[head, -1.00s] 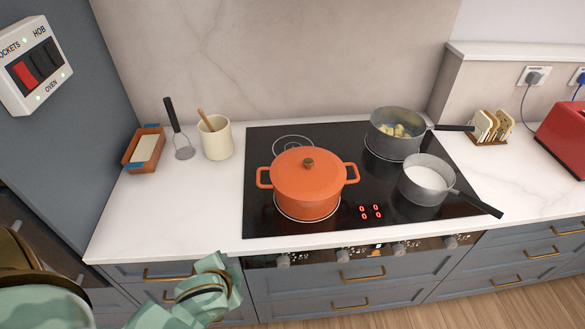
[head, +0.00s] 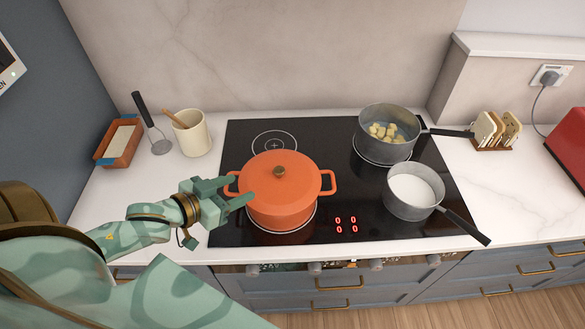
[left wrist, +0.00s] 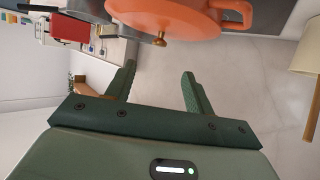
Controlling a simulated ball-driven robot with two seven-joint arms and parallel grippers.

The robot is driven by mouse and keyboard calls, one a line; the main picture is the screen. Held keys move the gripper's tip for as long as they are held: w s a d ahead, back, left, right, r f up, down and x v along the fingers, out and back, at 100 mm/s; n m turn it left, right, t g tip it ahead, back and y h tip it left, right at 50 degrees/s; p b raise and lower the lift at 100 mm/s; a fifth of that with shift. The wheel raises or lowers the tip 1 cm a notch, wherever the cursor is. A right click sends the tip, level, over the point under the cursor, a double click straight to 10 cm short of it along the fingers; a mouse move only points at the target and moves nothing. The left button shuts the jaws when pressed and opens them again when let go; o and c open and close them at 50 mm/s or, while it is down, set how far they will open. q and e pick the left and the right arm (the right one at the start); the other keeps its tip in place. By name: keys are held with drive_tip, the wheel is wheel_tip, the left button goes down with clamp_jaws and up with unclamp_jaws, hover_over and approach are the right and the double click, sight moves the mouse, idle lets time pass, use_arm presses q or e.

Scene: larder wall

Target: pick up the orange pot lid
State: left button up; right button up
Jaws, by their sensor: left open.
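The orange pot lid (head: 258,183) sits on the orange pot (head: 283,217) on the left part of the hob. Its brass knob (head: 279,171) stands up at the lid's middle. In the left wrist view the lid (left wrist: 165,14) and its knob (left wrist: 160,40) show at the top edge, beyond the fingers. My left gripper (head: 240,190) is open and empty at the pot's left side, in front of part of its left handle. In the left wrist view its two fingers (left wrist: 158,84) stand apart. My right gripper is not in view.
The black hob (head: 330,150) also carries a pan of yellowish chunks (head: 388,146) and a pan of white liquid (head: 413,207). A cream utensil pot (head: 194,141), a masher (head: 150,122) and an orange dish (head: 106,153) stand at left. A toast rack (head: 492,148) stands at right.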

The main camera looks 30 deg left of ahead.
use_arm(q)
approach(276, 172)
drive_tip(key=shift+b+x, duration=0.45)
drive_tip(key=shift+x, duration=0.35)
drive_tip(key=x, duration=0.3)
drive_tip(key=shift+w+a+f, duration=0.1)
drive_tip(key=shift+w+f, duration=0.2)
drive_tip(key=shift+w, duration=0.05)
drive_tip(key=shift+w+d+f, duration=0.15)
drive_tip(key=shift+w+d, duration=0.15)
drive_tip(key=shift+w, duration=0.15)
drive_tip(key=shift+w+d+f+b, duration=0.1)
drive_tip(key=shift+w+b, duration=0.2)
drive_tip(key=x, duration=0.4)
drive_tip(key=shift+w+f+b, duration=0.1)
drive_tip(key=shift+w+b, duration=0.1)
drive_tip(key=shift+b, duration=0.1)
drive_tip(key=shift+s, duration=0.15)
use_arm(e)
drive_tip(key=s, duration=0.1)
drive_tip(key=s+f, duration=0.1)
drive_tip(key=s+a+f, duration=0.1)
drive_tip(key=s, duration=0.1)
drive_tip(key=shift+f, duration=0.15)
use_arm(q)
clamp_jaws()
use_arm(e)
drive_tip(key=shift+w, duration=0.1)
